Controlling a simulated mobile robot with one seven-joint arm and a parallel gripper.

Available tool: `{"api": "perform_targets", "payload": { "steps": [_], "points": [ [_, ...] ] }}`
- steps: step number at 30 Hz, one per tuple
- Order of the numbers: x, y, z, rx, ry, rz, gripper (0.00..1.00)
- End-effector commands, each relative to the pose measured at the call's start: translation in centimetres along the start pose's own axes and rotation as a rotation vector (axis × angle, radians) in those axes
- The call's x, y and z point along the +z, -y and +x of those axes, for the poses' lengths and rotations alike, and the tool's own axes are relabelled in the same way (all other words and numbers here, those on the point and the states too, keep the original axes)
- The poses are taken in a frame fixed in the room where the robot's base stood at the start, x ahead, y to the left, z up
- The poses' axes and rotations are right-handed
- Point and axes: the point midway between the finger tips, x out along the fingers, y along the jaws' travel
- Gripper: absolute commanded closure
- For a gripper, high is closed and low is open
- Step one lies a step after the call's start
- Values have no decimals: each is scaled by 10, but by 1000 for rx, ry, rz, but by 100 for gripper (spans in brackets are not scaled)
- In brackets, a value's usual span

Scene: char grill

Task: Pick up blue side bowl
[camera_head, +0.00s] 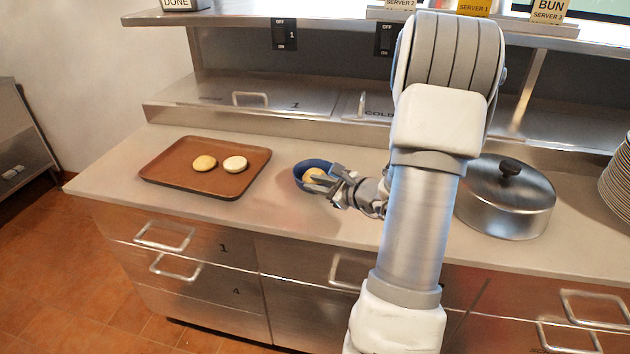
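The blue side bowl (300,171) sits on the counter right of the brown tray, with something yellowish-tan (314,174) inside it. My gripper (331,185) is at the bowl's right side, with its fingers reaching over or against the near right rim. The fingers look spread apart, but the bowl and the fingers overlap in this view. I cannot tell whether they touch the rim or have closed on it. Part of the bowl's right side is hidden behind the gripper.
A brown tray (165,183) with two bun halves (219,163) lies to the left. A metal lidded pan (505,197) stands to the right, with stacked plates (617,180) beyond. A raised steel shelf (250,22) runs along the back. The counter's front left is clear.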

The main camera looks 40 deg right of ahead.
Motion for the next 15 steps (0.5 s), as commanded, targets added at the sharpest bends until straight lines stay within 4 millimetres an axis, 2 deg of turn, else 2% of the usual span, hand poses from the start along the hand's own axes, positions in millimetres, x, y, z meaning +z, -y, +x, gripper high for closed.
{"api": "perform_targets", "payload": {
  "steps": [9, 15],
  "points": [
    [-1, -2, 43, 2, 1, 0, 79],
    [0, -1, 50, 0, 1, 0, 79]
  ]
}}
